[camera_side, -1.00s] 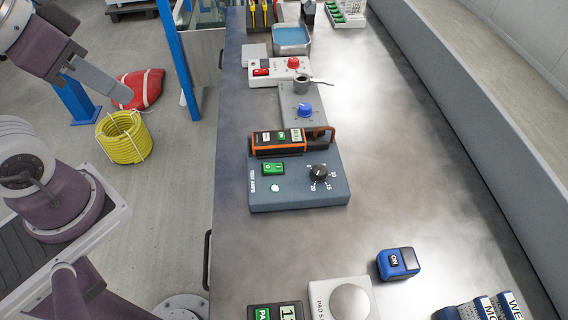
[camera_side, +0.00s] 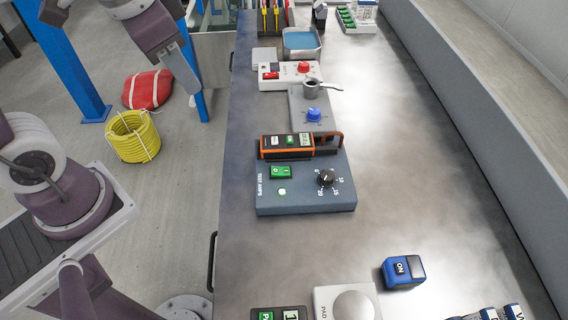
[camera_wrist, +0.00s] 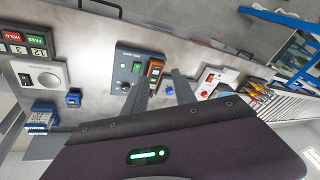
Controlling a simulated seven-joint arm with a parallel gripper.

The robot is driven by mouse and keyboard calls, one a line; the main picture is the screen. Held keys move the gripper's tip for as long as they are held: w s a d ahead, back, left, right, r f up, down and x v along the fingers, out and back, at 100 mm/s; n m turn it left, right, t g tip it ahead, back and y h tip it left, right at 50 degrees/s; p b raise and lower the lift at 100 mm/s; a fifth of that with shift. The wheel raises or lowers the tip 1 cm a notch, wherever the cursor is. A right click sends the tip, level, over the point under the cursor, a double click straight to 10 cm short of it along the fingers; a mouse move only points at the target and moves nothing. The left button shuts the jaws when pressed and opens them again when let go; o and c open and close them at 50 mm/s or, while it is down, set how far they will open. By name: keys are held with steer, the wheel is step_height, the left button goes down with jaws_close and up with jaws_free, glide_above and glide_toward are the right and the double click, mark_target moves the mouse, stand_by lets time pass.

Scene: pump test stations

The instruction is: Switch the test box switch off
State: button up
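The test box (camera_side: 300,204) is a blue-grey block lettered TEST AMPS, standing mid-bench; it also shows in the wrist view (camera_wrist: 123,62). Its green rocker switch (camera_side: 280,172) is on the left of its top, with a pale green light (camera_side: 282,191) below. A black dial (camera_side: 326,177) sits at the right. In the wrist view the switch (camera_wrist: 137,68) is visible left of my fingers. My gripper (camera_wrist: 160,82) has its two grey fingers apart with nothing between them. In the side view my gripper (camera_side: 184,70) is in the air left of the bench, away from the box.
An orange meter (camera_side: 287,153) lies along the box's back edge. Behind it are a grey unit with a blue knob (camera_side: 314,114) and a white box with a red knob (camera_side: 304,68). A blue ON block (camera_side: 402,270) and a white pad unit (camera_side: 346,302) stand in front. The bench right of the box is clear.

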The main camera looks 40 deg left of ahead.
steer(key=w+d+f+m+g, duration=0.2)
steer(key=w+d+f+m, duration=0.1)
steer(key=w+f, duration=0.45)
steer(key=m+g+h, duration=0.1)
steer(key=m+g, duration=0.1)
steer(key=m, duration=0.1)
glide_toward(285, 170)
steer(key=shift+s, duration=0.1)
step_height(285, 170, down, 7)
steer(key=shift+r, duration=0.1)
steer(key=shift+f, duration=0.35)
steer(key=shift+c, duration=0.4)
